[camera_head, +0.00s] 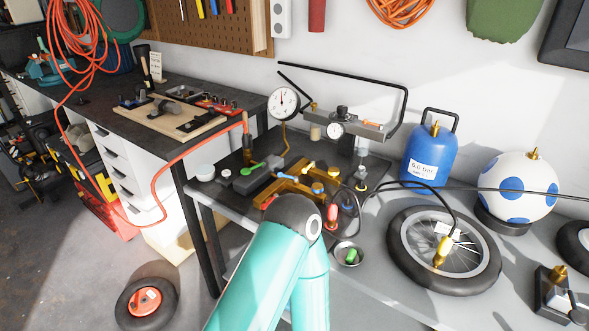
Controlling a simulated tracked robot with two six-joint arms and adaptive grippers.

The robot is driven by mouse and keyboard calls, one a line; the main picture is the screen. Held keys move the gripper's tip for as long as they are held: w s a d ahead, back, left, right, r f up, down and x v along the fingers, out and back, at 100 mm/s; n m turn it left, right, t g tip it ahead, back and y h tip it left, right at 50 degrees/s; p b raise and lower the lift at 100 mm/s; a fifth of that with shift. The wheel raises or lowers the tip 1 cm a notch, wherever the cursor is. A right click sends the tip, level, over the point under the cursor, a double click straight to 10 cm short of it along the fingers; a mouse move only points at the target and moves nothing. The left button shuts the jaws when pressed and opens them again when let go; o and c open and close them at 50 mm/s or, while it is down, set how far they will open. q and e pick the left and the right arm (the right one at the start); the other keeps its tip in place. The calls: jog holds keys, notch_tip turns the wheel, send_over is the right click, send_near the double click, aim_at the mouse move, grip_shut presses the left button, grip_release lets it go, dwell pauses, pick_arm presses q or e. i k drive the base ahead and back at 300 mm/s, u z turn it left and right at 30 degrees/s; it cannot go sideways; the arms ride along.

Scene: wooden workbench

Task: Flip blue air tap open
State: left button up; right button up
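A brass-coloured air manifold (290,190) sits on the dark bench mat, with several small coloured taps and fittings on and around it. A green lever (252,169) is at its left and a red fitting (331,216) at its right front. Neither gripper shows.
A blue air tank (428,157) and a white ball with blue spots (517,187) stand at the right. A spoked wheel (444,250) lies in front, with a black hose running to it. A small bowl (348,254) holds a green piece. Pressure gauges (284,103) stand behind the manifold.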

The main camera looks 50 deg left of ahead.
aim_at(280, 174)
jog(key=u, duration=0.1)
jog(key=k, duration=0.9)
jog(key=u, duration=0.45)
jog(key=i, duration=0.85)
